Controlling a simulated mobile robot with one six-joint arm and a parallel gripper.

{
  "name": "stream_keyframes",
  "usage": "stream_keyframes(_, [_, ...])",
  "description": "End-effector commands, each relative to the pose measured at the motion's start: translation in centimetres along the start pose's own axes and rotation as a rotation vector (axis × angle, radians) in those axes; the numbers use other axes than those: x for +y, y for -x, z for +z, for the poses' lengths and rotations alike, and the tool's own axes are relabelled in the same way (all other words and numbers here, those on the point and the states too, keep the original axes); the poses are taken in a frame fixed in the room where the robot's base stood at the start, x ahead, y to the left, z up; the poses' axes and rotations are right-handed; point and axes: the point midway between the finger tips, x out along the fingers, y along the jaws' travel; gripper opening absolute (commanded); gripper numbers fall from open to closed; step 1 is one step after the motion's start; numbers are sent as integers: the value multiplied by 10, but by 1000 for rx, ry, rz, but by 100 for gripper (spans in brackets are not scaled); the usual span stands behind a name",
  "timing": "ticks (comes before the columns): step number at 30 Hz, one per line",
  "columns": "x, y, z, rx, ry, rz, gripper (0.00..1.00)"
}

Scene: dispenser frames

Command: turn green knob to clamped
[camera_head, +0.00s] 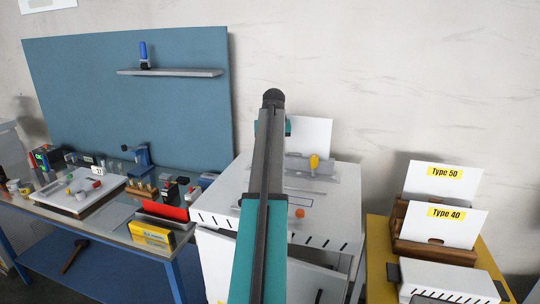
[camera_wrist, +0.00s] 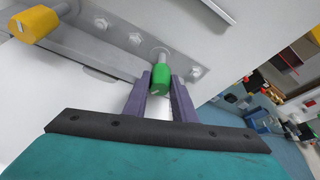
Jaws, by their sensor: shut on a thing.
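The green knob (camera_wrist: 160,77) shows in the wrist view, on a short metal stem that comes out of a grey bolted plate (camera_wrist: 118,37). My gripper (camera_wrist: 160,85) has its two purple-grey fingers on either side of the green knob and is shut on it. In the head view the green knob and the fingertips are hidden behind my arm. A yellow knob (camera_wrist: 38,20) sits on the same fixture to the left in the wrist view. It also shows in the head view (camera_head: 314,161), on the grey bracket (camera_head: 312,171) on top of the white cabinet (camera_head: 228,193).
An orange knob-like part (camera_head: 300,213) lies on the cabinet top. To the right, wooden holders carry "Type 50" (camera_head: 444,182) and "Type 40" (camera_head: 443,221) cards. A cluttered workbench (camera_head: 110,225) stands to the left, under a blue board (camera_head: 130,100).

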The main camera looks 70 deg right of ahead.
Motion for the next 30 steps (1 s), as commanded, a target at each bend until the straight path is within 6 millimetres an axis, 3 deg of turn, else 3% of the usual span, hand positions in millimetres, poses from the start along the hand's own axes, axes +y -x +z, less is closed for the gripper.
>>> stream_keyframes(18, [1, 2, -5, 13, 52, -18, 2])
stream_keyframes(19, [1, 2, -5, 13, 52, -18, 29])
stream_keyframes(21, [1, 2, -5, 12, 52, -18, 41])
stream_keyframes(30, [-1, 1, -3, 8, 52, -21, 43])
